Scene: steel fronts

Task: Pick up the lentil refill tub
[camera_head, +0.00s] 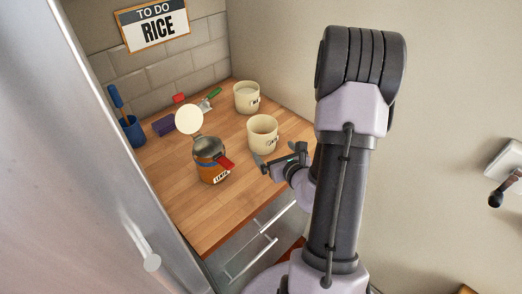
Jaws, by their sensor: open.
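An orange-brown tub (213,174) stands upright on the wooden counter, with a small white label that looks like LENTIL. Its top looks grey and open, and a red piece (226,163) juts from its right side. A round cream disc (189,120) shows just above and behind it, like a raised lid; I cannot tell how it is attached. My gripper (262,165) is open and empty, to the right of the tub and apart from it, near the counter's front right edge.
Two cream pots (263,136) (246,98) stand behind my gripper. A blue utensil holder (133,132), a purple block (164,125) and small red and green tools lie at the back. A wall sign (153,25) reads TO DO RICE. A steel door (95,190) rises at left. Counter left of the tub is clear.

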